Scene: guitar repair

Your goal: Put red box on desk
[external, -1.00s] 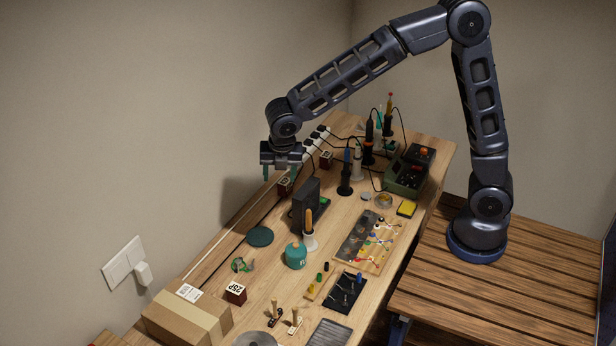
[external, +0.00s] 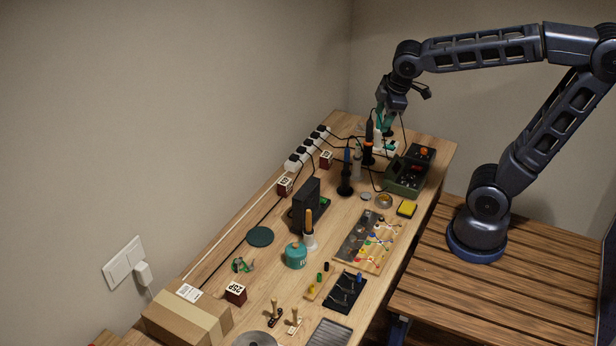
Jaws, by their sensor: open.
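Several small dark-red boxes with white labels are in view, too small to tell apart well. One red box (external: 236,292) sits on the wooden desk (external: 270,280) near the cardboard carton. A second red box (external: 285,186) is by the power strip, and a third red box (external: 326,159) is on the desk farther back. My gripper (external: 384,122), with teal fingers, is open and points down over the far end of the desk, among upright tools. It is well apart from the red boxes. Its fingertips partly overlap the tools, so contact cannot be told.
Upright tools (external: 346,180) stand near the back, beside a green device (external: 408,172) and a power strip (external: 304,152) with cables. A dark upright block (external: 304,205), a teal canister (external: 296,256) and a cardboard carton (external: 188,318) stand farther forward. Small patches between them are bare.

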